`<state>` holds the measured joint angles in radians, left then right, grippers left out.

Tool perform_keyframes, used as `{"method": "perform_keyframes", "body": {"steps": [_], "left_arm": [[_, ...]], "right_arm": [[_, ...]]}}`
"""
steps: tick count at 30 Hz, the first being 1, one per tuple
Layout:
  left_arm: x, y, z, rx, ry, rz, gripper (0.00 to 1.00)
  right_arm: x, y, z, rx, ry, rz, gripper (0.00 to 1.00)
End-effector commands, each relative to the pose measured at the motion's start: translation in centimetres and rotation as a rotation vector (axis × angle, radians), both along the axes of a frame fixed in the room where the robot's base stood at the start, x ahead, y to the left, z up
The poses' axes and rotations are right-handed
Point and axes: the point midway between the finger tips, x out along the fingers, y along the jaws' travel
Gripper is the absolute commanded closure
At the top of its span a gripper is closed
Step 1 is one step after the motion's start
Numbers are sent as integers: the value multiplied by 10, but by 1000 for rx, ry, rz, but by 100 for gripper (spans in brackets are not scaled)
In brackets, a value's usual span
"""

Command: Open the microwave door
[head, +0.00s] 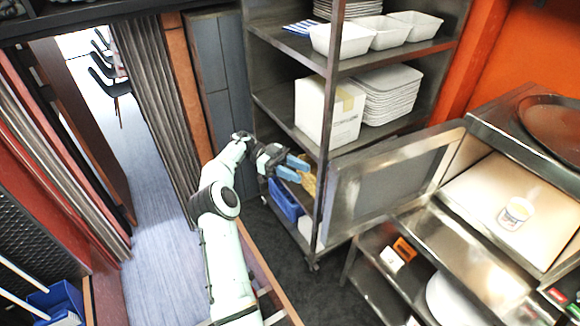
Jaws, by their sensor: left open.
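The microwave (490,130) is at the right, with its light interior exposed. Its door (392,184) stands wide open, swung out to the left, with a dark window panel in a metal frame. My right gripper is not in view.
A metal shelf rack (325,100) stands behind the door, holding a white box (328,112), stacked trays (388,95) and white bins. A blue crate (285,200) is low on the rack. A round dark tray (553,122) lies on the microwave. Floor (155,200) is clear at left.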

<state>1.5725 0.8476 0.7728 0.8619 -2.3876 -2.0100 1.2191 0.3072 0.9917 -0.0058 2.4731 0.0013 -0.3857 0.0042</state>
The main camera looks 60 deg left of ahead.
Motion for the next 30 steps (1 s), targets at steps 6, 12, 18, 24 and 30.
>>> {"method": "perform_keyframes", "body": {"steps": [6,12,18,24,30], "left_arm": [[-8,12,1,0,-4,13,60],[-11,16,1,1,-4,21,60],[-12,17,0,2,-1,21,60],[-12,17,1,1,-2,21,60],[-11,16,1,1,-2,21,60]], "right_arm": [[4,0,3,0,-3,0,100],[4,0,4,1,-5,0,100],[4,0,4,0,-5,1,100],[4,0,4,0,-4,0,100],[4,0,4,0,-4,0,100]]}}
